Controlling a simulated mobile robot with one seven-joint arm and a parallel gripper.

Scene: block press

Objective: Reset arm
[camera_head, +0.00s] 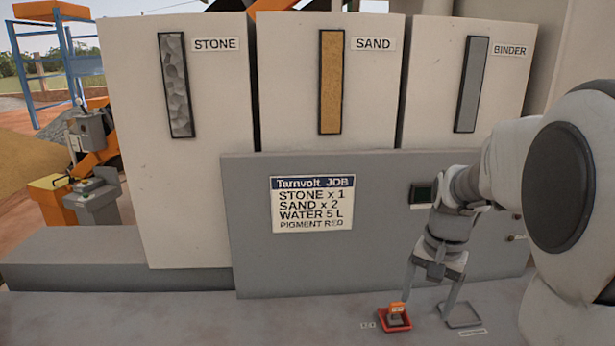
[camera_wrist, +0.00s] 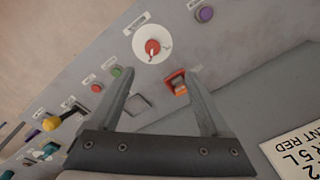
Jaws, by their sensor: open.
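My gripper (camera_head: 424,307) hangs at the right over the grey ledge with its two fingers spread and nothing between them. It also shows in the wrist view (camera_wrist: 158,74), fingers wide apart. My arm (camera_head: 470,190) reaches in from the right.
A job sign (camera_head: 312,203) is on the grey front panel (camera_head: 360,260) below the stone, sand and binder bins. The wrist view shows a red knob (camera_wrist: 152,46), a green button (camera_wrist: 116,71) and a yellow-ended lever (camera_wrist: 52,124).

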